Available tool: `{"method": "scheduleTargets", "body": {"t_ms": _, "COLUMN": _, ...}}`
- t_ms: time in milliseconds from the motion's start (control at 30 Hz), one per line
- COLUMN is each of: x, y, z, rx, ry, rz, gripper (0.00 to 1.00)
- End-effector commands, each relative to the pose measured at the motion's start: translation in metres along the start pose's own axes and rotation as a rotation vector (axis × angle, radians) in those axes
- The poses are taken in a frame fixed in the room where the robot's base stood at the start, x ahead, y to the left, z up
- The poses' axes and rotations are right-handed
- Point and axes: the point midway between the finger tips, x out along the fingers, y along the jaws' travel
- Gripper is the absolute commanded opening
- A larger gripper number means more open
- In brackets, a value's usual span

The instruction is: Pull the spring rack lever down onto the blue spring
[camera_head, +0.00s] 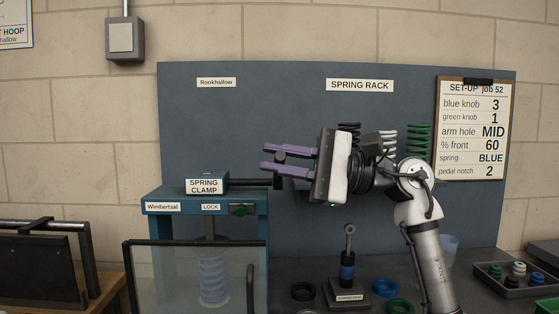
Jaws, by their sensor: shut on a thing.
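My gripper (273,157), with two purple fingers, reaches left in front of the grey-blue panel. It is shut on a small dark knob (280,156) between its fingers. Just below the knob, a dark horizontal bar (248,182) runs left to the block labelled SPRING CLAMP; the knob seems joined to this bar's end. Under the SPRING RACK sign (360,86) a black spring (349,129), a white spring (388,142) and a green spring (419,137) show, partly behind my wrist. No plainly blue spring shows there. A pale blue-violet coil (213,277) stands inside the clamp frame.
A clear guard (180,242) with a dark frame stands before the clamp. A small post (347,267) with a blue band and several rings stand on the bench below my gripper. A tray of knobs (515,281) is at right. The set-up sheet (477,130) reads spring BLUE.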

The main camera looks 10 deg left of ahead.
Motion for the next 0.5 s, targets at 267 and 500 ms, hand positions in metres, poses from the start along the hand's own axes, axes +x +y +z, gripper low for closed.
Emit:
{"method": "scheduleTargets", "body": {"t_ms": 267, "x": 0.0013, "y": 0.0105, "z": 0.0, "rx": 0.0, "ry": -0.007, "rz": 0.028, "gripper": 0.2}}
{"method": "scheduleTargets", "body": {"t_ms": 500, "x": 0.0009, "y": 0.0086, "z": 0.0, "rx": 0.001, "ry": -0.005, "rz": 0.024, "gripper": 0.35}}
